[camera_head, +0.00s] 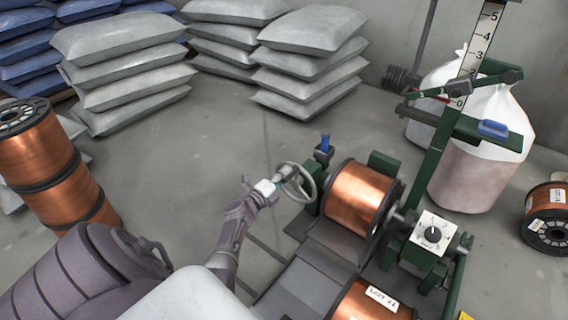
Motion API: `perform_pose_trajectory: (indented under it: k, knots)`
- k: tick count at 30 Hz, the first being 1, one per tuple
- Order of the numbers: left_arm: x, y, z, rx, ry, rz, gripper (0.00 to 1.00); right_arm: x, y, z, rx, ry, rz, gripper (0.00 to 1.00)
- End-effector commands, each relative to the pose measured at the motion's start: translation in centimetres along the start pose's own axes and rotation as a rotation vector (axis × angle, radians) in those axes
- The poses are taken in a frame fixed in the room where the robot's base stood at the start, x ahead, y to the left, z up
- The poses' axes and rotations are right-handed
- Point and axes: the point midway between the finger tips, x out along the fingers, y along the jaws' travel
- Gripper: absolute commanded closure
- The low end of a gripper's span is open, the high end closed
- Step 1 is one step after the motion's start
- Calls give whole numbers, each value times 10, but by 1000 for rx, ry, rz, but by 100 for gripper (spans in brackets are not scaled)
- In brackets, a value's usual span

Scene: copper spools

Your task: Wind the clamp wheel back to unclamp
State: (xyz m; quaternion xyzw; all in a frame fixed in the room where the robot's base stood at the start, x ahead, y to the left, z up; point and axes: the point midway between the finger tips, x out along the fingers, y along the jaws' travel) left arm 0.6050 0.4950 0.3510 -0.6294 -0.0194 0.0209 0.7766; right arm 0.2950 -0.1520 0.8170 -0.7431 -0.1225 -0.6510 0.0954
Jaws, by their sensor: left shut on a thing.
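The clamp wheel (302,184) is a grey spoked handwheel on the left side of the green winding machine. My left gripper (279,181) is at the wheel's left side, shut on it. The fingertips are small, and part of the wheel's rim is hidden behind them. A copper spool (356,198) with dark flanges sits in the machine just right of the wheel. My right gripper is not in view.
A blue-handled part (325,143) stands above the wheel. A dial box (434,232) is right of the spool. Another copper spool (368,302) lies at the front. Stacked copper spools (45,165) stand left. Grey sacks (120,65) are piled behind. Floor between is clear.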

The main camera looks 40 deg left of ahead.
Motion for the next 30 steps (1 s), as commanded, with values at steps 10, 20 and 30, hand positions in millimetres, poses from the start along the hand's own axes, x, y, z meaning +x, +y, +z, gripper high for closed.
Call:
perform_pose_trajectory:
  k: [10, 20, 30]
  knots:
    - [-4, 7, 0, 1, -4, 16, 100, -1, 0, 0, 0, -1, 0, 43]
    - [-2, 5, 0, 0, -1, 10, 48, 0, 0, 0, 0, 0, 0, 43]
    - [-14, 4, 0, 1, 0, 6, 48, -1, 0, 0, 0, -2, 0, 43]
